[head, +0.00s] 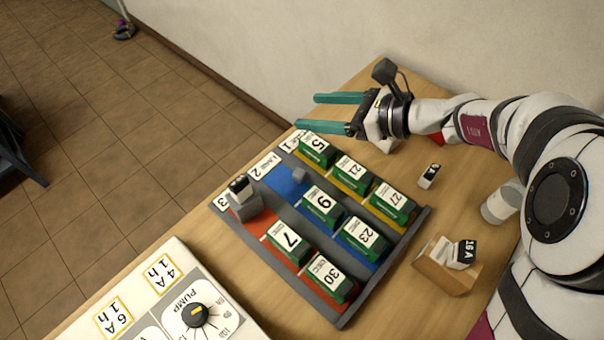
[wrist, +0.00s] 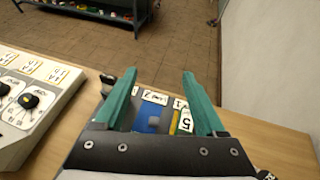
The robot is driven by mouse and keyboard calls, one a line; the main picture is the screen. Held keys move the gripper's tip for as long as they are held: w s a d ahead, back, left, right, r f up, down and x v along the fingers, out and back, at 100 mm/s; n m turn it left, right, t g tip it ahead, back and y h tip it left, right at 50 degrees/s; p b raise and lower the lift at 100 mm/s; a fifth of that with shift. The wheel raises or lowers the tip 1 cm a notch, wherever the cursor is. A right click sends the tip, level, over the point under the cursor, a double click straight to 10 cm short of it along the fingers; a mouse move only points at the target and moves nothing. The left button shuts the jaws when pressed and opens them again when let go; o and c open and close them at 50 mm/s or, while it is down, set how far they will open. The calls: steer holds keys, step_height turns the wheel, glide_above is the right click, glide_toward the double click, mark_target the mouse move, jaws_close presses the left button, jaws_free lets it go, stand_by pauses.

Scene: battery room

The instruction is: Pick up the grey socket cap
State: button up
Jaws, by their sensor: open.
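A small grey cap (head: 299,175), which looks like the socket cap, sits in the blue lane of the grey rack (head: 424,222), between the lane's 2 label and the first green block there. It also shows in the wrist view (wrist: 154,122), low between my fingers in the picture. My gripper (head: 307,111) has two teal fingers, spread apart and empty, above the table beyond the rack's lane-1 end. The fingers also show in the wrist view (wrist: 159,75). The cap is apart from the fingers.
Green numbered blocks, such as 21 (head: 352,173) and 7 (head: 287,243), stand in the yellow, blue and red lanes. A grey holder (head: 243,206) with a black-and-white piece sits at lane 3. A pump panel (head: 165,290) is at lower left, a wooden block (head: 445,275) at right.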

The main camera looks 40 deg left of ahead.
glide_toward(299, 172)
steer(key=x, duration=0.5)
steer(key=shift+s+a+r, duration=0.1)
steer(key=x, duration=0.5)
steer(key=shift+f, duration=0.2)
jaws_close()
